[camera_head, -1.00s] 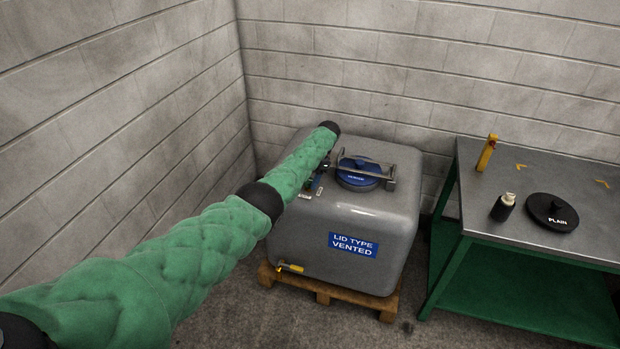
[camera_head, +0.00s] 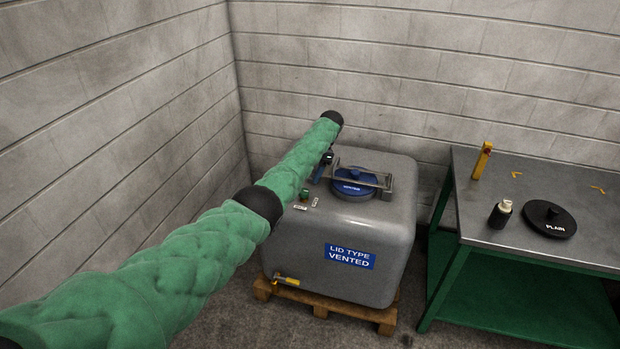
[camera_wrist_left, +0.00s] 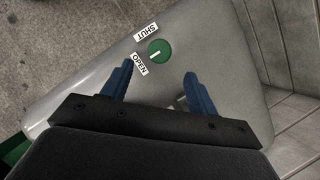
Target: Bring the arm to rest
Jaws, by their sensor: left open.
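My left arm reaches in from the left in the head view. Its gripper (camera_head: 320,171) is above the back left of the grey tank's top, partly hidden by the arm. In the left wrist view the two blue fingers (camera_wrist_left: 158,73) are apart with nothing between them. The grey tank (camera_head: 345,235) carries a blue lid (camera_head: 353,186) under a metal bar, and a "LID TYPE VENTED" label. A green knob (camera_wrist_left: 159,51) lies on the tank top beyond the fingertips, between SHUT and OPEN labels. Its white mark slants toward the OPEN side. My right gripper is out of view.
The tank stands on a wooden pallet (camera_head: 320,301) near the corner walls. Floor in front is clear.

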